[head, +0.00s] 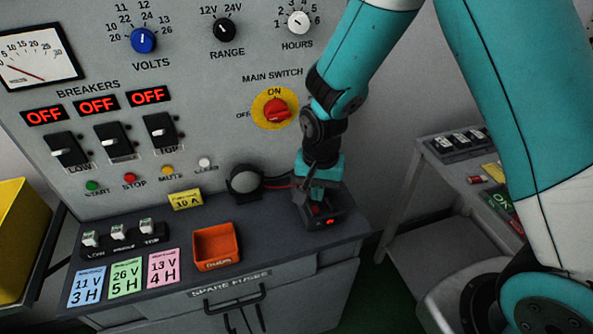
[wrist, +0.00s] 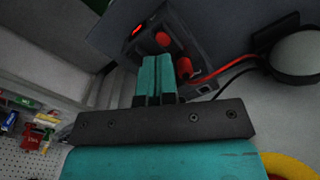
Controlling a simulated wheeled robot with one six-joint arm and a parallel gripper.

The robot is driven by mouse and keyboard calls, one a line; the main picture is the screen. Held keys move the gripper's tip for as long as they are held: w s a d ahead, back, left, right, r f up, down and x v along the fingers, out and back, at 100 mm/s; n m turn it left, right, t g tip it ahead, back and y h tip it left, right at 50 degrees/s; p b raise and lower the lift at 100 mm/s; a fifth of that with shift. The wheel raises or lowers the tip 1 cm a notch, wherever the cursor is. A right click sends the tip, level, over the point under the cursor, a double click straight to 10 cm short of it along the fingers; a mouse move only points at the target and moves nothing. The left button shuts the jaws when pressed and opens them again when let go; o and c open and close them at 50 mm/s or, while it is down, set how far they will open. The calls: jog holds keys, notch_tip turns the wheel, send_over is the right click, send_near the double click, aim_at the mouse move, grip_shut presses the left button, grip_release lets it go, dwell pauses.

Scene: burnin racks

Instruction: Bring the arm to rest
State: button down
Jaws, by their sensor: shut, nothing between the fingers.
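My arm reaches down from the top of the head view, and its teal gripper (head: 317,200) points down at a small dark box (head: 322,221) on the bench. In the wrist view the two teal fingers (wrist: 157,68) are together with nothing between them. Beyond the fingertips the same dark box (wrist: 150,20) shows two red posts (wrist: 164,40) and a small red light (wrist: 136,30). One post stands close to the right finger; I cannot tell whether they touch.
The panel holds a red main switch (head: 276,109) on a yellow disc, knobs and breakers. A round black buzzer (head: 245,180) is left of my gripper. An orange bin (head: 216,245), colored cards and small fuses are on the bench. A grey cart (head: 455,150) stands right; a yellow bin (head: 22,235) left.

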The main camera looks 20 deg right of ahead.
jog(key=s+a+r+n+y, duration=0.2)
jog(key=s+r+n, duration=0.4)
jog(key=s+r, duration=0.4)
jog(key=s+a+r+n+y, duration=0.2)
jog(key=s+r+n, duration=0.5)
jog(key=r, duration=0.5)
jog(key=s, duration=0.2)
jog(key=shift+s+a+r, duration=0.2)
jog(key=shift+s, duration=0.15)
